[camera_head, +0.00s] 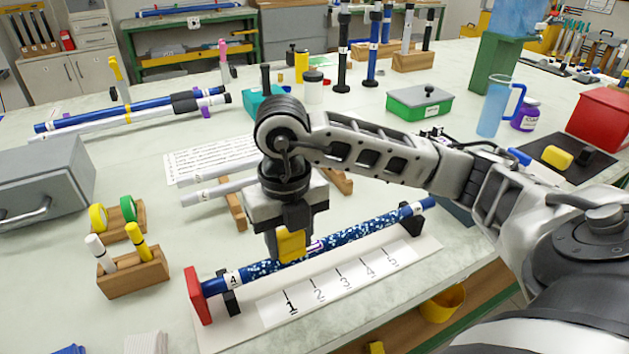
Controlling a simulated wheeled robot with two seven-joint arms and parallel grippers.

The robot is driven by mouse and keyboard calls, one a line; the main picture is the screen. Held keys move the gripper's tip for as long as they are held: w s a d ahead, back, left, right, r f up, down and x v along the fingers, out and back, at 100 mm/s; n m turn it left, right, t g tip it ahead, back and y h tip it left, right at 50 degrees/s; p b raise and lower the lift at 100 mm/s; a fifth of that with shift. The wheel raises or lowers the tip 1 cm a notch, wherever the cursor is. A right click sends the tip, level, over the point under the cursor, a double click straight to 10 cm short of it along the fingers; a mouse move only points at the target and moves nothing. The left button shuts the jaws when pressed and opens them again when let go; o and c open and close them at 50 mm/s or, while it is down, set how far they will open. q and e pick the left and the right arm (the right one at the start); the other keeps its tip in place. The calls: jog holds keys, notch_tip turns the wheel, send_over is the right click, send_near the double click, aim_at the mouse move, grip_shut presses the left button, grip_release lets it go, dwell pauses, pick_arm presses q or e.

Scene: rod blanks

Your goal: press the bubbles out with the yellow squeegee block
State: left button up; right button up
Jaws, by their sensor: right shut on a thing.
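My right gripper (291,232) is shut on the yellow squeegee block (291,245), over the left middle part of a blue rod with a white speckled wrap (352,231). The block is at the rod's surface; I cannot tell if it touches. The rod lies on black supports, its left end at a red stop (198,295) and a label "4" near that end. A small purple-edged mark (316,246) shows on the wrap just right of the block. Part of the rod is hidden behind the gripper. My left gripper is not in view.
A white strip numbered 1 to 5 (337,284) lies in front of the rod. A wooden holder with markers (133,276) and a grey box (42,185) stand at left. A green box (419,101), blue jug (495,108) and red box (603,118) stand at back right.

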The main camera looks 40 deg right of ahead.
jog(key=shift+a+r+p, duration=0.3)
notch_tip(320, 180, up, 3)
jog(key=shift+r+p, duration=0.15)
jog(key=shift+p, duration=0.7)
notch_tip(320, 180, up, 4)
jog(key=p, duration=0.3)
jog(key=shift+d, duration=0.1)
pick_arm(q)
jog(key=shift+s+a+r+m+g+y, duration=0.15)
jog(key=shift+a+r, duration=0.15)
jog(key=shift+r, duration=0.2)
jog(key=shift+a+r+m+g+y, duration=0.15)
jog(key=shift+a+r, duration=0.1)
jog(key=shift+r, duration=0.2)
pick_arm(e)
jog(key=shift+r, duration=0.15)
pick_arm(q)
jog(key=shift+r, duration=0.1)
